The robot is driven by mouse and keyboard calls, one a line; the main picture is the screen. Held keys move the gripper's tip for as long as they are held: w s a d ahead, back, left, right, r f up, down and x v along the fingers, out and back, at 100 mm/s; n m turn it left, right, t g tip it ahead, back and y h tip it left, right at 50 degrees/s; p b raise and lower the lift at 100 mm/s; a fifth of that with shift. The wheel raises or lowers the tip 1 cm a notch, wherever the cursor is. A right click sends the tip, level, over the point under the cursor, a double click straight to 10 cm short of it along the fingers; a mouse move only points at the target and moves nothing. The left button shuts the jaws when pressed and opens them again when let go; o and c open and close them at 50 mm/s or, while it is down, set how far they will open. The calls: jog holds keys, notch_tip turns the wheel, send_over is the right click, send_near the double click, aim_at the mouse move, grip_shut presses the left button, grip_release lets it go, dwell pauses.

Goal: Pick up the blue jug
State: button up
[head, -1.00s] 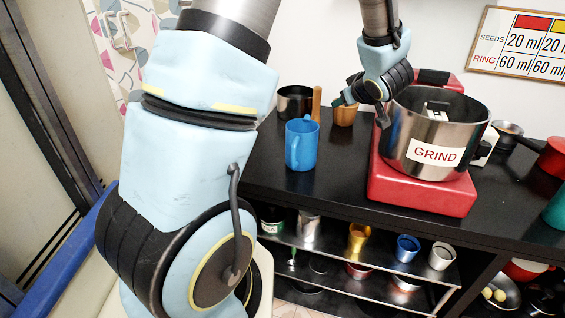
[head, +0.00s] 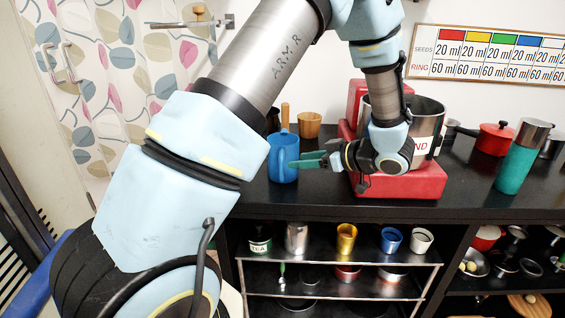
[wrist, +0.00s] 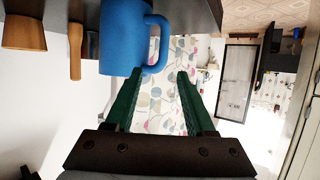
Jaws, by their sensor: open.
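The blue jug (head: 284,168) stands upright on the black counter, left of the red grinder base, with my arm beside it on the left. My gripper (head: 300,162) is low over the counter to the right of the jug, its green fingers pointing left at it. Nothing is held.
The red grinder base (head: 410,183) with its steel pot (head: 428,112) stands close behind my wrist. A wooden cup (head: 309,125) and a wooden-handled pot stand behind the jug. A green flask (head: 517,165) and red pot (head: 494,139) are at right. Lower shelves hold several cups.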

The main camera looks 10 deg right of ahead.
aim_at(283, 162)
jog(key=shift+p+x, duration=0.8)
jog(key=shift+x, duration=1.9)
jog(key=shift+s+a+f, duration=0.1)
jog(key=shift+s, duration=0.1)
grip_shut()
